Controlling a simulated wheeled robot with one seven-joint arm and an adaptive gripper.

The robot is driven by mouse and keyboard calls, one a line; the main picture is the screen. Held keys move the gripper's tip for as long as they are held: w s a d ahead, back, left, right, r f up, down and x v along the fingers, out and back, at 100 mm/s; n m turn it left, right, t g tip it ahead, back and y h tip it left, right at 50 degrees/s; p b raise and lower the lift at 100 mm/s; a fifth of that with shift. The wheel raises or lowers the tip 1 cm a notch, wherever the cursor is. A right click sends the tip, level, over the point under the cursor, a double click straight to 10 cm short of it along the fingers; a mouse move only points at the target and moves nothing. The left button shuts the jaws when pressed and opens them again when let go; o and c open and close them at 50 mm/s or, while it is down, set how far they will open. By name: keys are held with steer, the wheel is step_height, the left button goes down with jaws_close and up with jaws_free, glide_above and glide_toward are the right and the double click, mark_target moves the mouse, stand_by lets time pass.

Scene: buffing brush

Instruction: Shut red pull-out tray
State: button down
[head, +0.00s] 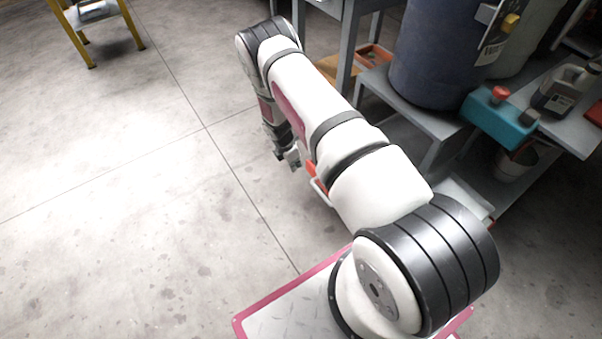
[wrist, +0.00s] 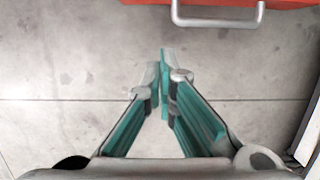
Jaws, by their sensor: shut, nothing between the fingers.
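The red pull-out tray (wrist: 130,1) shows as a red strip along the top edge of the wrist view, with a grey bar handle (wrist: 218,22) on its front. In the head view a small part of the red tray (head: 313,171) shows beside my arm; my arm hides most of it. My gripper (wrist: 159,72) has teal-lined fingers that are shut with nothing between them. It points down over the bare floor, in front of the tray and apart from the handle. In the head view my gripper (head: 288,158) hangs low, left of the tray.
A grey workbench (head: 345,50) and a lower shelf with a dark blue drum (head: 430,55) and a teal box (head: 500,118) stand on the right. A yellow-legged stand (head: 80,30) is far left. The concrete floor (head: 110,130) between is clear.

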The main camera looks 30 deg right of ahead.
steer(key=d+f+b, duration=0.4)
steer(key=d+f, duration=0.2)
steer(key=f, duration=0.4)
steer(key=shift+d+b, duration=0.15)
steer(key=shift+b, duration=0.15)
steer(key=shift+d, duration=0.15)
